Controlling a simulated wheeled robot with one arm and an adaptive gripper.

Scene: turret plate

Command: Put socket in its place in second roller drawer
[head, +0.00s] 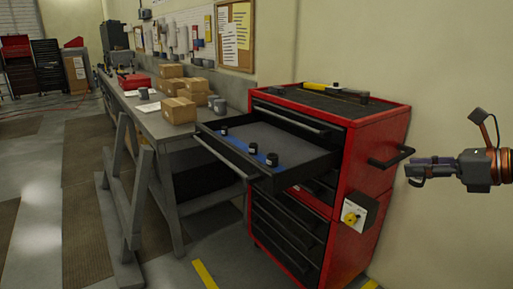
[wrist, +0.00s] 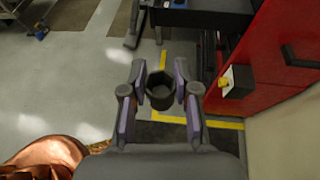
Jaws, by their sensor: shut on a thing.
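A black socket (wrist: 160,92) is held between the fingers of my gripper (wrist: 160,88) in the wrist view, its open round end facing the camera. In the head view my gripper (head: 414,171) is at the right, beside the red roller cabinet (head: 378,150) and clear of it; the socket is hard to make out there. An upper drawer (head: 222,158) of the cabinet is pulled out to the left. Several dark sockets, such as one at its near end (head: 272,159), stand along a blue strip (head: 240,146) in it.
A side handle (head: 391,158) and a yellow-knobbed switch box (head: 352,216) stick out from the cabinet's right side. Tools (head: 335,90) lie on its top. A workbench (head: 165,125) with cardboard boxes (head: 179,110) stands to the left. The floor in front is open.

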